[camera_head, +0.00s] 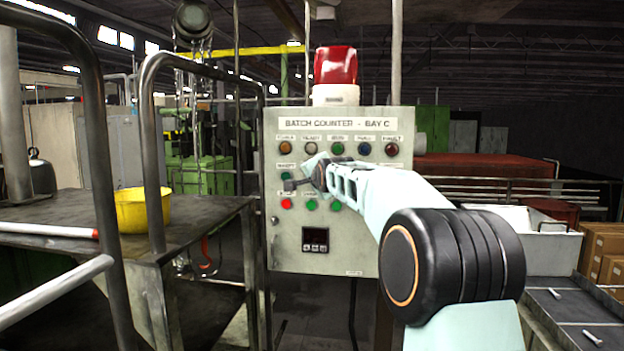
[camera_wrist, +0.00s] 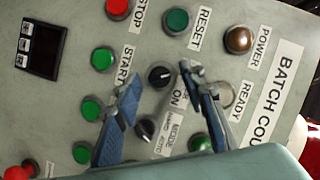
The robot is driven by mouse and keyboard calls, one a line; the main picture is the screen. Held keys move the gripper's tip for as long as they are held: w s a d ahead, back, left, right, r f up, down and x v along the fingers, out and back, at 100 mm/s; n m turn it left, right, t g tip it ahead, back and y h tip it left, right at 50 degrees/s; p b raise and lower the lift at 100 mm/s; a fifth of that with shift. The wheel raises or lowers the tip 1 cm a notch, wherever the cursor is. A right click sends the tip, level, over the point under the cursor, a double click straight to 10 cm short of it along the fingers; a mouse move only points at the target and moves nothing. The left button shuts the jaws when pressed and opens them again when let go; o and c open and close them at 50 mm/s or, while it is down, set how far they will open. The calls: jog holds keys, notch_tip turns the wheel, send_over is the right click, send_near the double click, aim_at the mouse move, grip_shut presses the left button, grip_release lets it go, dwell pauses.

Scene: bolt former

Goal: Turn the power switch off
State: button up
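The power switch is most likely the black rotary knob (camera_wrist: 160,77) on the grey control panel; its label is partly hidden, with "ON" readable. A pale mark shows on the knob, but I cannot tell its setting. My gripper (camera_wrist: 160,92) is open, with one blue-padded finger on each side of that knob in the wrist view. I cannot tell whether the fingers touch it. In the head view my gripper (camera_head: 303,180) is in front of the panel (camera_head: 290,245), covering part of the middle row of controls. The power lamp (camera_wrist: 238,40) looks brown-amber.
A second black knob labelled MODE (camera_wrist: 145,129) sits close to the fingers. Several green buttons and a red stop button (camera_wrist: 118,8) are around. A red beacon (camera_head: 335,66) tops the panel. A metal table with a yellow bowl (camera_head: 143,210) and rails stands at left.

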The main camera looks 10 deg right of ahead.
jog(key=s+r, duration=0.2)
jog(key=s, duration=1)
jog(key=shift+d+r, duration=0.15)
jog(key=shift+r, duration=0.05)
jog(key=shift+w, duration=0.1)
